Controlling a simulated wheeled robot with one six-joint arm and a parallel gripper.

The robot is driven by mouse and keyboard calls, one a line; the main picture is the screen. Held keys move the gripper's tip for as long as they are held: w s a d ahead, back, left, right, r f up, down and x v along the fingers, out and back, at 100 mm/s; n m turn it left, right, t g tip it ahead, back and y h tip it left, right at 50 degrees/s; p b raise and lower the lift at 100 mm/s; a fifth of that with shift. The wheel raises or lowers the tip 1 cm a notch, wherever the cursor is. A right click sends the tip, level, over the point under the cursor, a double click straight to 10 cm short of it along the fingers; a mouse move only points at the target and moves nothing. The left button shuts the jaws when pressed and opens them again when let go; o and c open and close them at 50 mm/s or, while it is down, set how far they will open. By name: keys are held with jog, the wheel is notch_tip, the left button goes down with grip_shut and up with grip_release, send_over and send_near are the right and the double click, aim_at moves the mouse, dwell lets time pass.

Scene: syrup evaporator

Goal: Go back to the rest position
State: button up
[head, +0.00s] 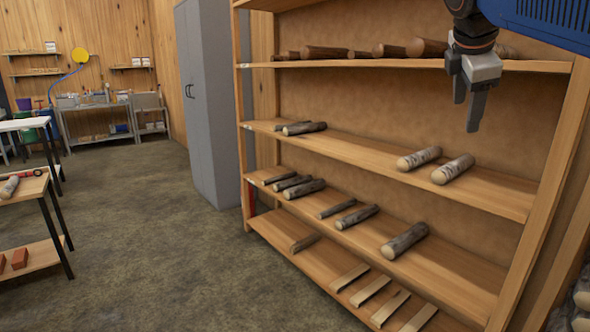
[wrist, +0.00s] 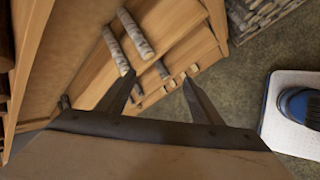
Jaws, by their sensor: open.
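My gripper (head: 466,102) hangs at the upper right in the head view, in front of the wooden shelf unit (head: 400,168). Its two fingers point down and are apart, with nothing between them. In the wrist view my gripper (wrist: 158,88) also shows open and empty, with the shelves and logs beyond the fingertips. Two pale birch logs (head: 453,169) lie on the shelf below and left of the gripper, apart from it. They also show in the wrist view, with one log (wrist: 135,33) near the top.
Dark logs (head: 325,52) lie on the upper shelf; more logs (head: 405,241) and flat wood strips (head: 371,291) lie lower. A grey cabinet (head: 208,100) stands left of the shelves. A small table (head: 25,187) is at far left. The floor (head: 160,250) between is clear.

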jog(key=s+a+f+m+y, duration=0.1)
jog(key=s+f+m, duration=0.4)
jog(key=f, duration=0.8)
jog(key=s+a+f+m+g+y, duration=0.1)
jog(key=s+f+m, duration=0.4)
jog(key=s+f, duration=0.5)
jog(key=s+a+f+m+y, duration=0.2)
jog(key=s+a+f+m, duration=0.3)
jog(key=f, duration=1.1)
jog(key=s+m, duration=0.1)
jog(key=s, duration=0.2)
jog(key=shift+s+f+g, duration=0.3)
jog(key=shift+f, duration=0.1)
